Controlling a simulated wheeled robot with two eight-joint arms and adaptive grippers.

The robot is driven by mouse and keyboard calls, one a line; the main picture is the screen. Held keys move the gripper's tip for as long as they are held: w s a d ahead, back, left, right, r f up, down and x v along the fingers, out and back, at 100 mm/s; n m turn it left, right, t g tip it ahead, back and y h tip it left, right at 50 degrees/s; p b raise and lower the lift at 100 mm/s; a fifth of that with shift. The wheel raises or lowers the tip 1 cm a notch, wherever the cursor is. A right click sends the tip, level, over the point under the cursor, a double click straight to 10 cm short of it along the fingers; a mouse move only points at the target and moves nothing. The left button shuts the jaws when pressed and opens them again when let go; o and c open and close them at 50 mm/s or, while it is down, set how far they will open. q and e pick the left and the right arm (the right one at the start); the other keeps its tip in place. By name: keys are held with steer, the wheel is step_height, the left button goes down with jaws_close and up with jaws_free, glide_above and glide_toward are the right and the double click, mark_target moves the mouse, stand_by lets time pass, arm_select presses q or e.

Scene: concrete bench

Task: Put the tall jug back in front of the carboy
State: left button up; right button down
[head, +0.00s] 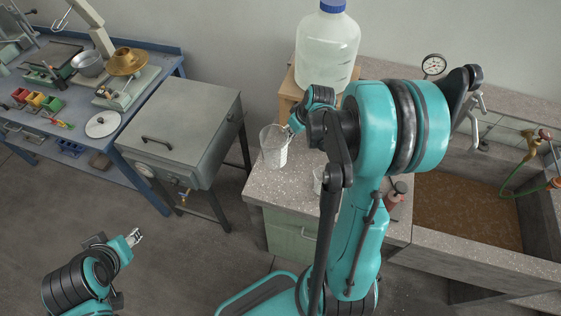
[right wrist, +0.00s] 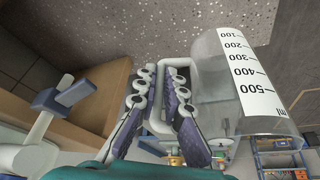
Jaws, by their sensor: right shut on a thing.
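The tall jug (head: 272,148) is clear, with a white scale label. It is at the left edge of the bench top, left of and nearer than the carboy. In the right wrist view the jug (right wrist: 238,100) is beside the fingers, its scale reading to 500. My right gripper (right wrist: 163,95) is shut on the jug's handle; in the head view its arm hides part of it. I cannot tell whether the jug's base touches the bench. The carboy (head: 327,48) has a blue cap and stands on a wooden stand (head: 290,92). My left gripper (head: 135,237) is empty, away over the floor.
The speckled bench top (head: 275,189) holds another clear vessel (head: 318,182) and a reddish bottle (head: 395,195), both close to my right arm. A sink (head: 470,210) is at right. A grey metal cabinet (head: 185,125) and a blue workbench (head: 150,185) stand at left.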

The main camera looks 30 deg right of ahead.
step_height(320, 180, down, 9)
steer(key=b, duration=0.2)
steer(key=shift+w+r+b, duration=0.1)
steer(key=shift+b, duration=0.25)
steer(key=shift+r, duration=0.1)
steer(key=c, duration=2)
jaws_free()
steer(key=shift+f, duration=0.2)
steer(key=o, duration=0.4)
